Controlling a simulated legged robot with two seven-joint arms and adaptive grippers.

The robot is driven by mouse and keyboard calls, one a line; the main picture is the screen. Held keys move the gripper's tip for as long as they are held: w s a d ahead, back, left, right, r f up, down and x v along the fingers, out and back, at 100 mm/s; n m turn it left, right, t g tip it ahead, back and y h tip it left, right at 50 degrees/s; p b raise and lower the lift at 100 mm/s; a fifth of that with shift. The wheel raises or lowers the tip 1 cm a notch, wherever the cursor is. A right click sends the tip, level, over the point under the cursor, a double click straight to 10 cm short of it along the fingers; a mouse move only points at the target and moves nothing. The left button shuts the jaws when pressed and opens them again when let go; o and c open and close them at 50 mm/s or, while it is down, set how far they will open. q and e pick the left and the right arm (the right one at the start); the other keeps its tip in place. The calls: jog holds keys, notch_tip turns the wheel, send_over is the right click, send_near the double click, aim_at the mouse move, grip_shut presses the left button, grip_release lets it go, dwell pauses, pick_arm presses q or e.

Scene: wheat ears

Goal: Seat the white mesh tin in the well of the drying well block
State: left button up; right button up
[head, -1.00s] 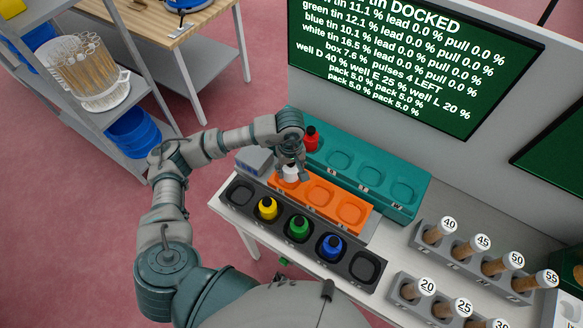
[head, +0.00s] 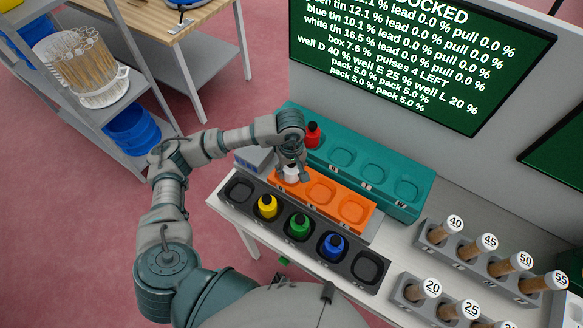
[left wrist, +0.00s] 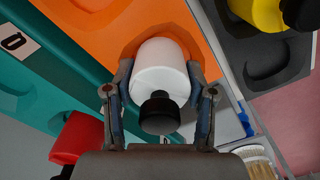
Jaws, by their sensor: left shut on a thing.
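The white mesh tin (head: 291,177), a white body with a black knob, is at the leftmost well of the orange well block (head: 336,191). My left gripper (head: 294,168) is shut on it from above. In the left wrist view the white tin (left wrist: 160,68) sits between the fingers of the left gripper (left wrist: 160,92), its far end over the well in the orange block (left wrist: 105,25). The fingers hide part of the well rim, so I cannot tell whether the tin is fully down. The other two orange wells are empty. My right gripper is not in view.
Behind stands a teal block (head: 422,196) with a red tin (head: 313,135) in its left well. In front, a dark block (head: 350,270) holds yellow (head: 267,206), green (head: 299,228) and blue (head: 333,247) tins. Numbered cylinders in grey racks (head: 436,243) stand right.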

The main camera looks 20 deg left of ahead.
pick_arm(q)
jog(key=shift+f, duration=0.3)
jog(key=o, duration=1.4)
jog(key=shift+r, duration=0.15)
notch_tip(320, 180, up, 12)
jog(key=shift+f, duration=0.15)
